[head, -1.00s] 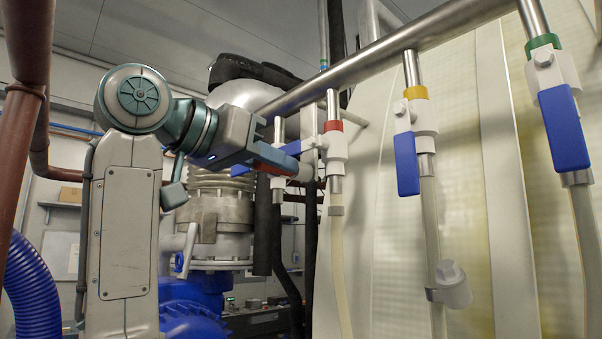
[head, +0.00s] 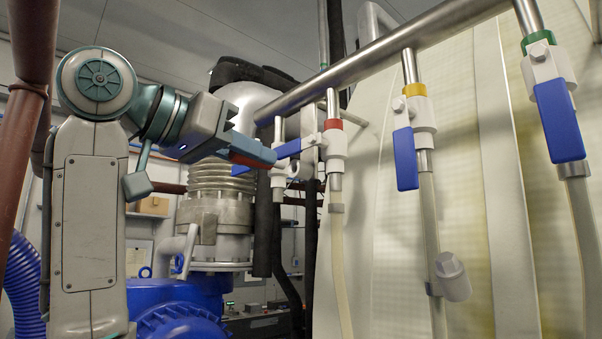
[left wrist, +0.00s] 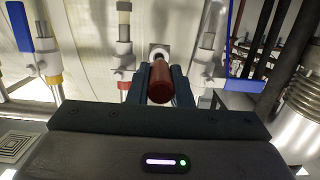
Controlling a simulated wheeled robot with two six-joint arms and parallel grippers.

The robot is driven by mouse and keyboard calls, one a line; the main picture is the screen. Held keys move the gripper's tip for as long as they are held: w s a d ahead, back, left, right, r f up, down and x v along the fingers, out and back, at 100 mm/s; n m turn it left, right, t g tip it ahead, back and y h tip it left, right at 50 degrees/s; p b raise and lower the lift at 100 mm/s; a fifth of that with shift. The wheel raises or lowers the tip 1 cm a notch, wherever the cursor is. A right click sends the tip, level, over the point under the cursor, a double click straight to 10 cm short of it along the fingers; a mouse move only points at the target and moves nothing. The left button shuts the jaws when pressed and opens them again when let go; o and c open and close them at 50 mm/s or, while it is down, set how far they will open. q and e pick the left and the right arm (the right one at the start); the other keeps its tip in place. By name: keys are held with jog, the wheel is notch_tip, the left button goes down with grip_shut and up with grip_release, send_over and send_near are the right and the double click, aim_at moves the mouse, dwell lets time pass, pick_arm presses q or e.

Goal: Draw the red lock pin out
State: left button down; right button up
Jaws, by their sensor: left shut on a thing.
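The red lock pin (left wrist: 160,82) sits between the jaws of my left gripper (left wrist: 160,78) in the left wrist view, its rounded end toward the camera. In the head view my left gripper (head: 272,157) is shut, with a strip of the pin's red (head: 246,160) at its jaws. The jaws stand a little left of the white fittings on the manifold. My right gripper is not in view.
A steel manifold pipe (head: 380,68) runs above. Valves with a red collar (head: 333,124), yellow collar (head: 413,90) and green collar (head: 538,40) hang from it. Blue handles (head: 406,160) stick out, one (head: 288,149) beside my jaws. A brown pipe (head: 28,120) stands at left.

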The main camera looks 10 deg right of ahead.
pick_arm(q)
jog(key=shift+v, duration=1)
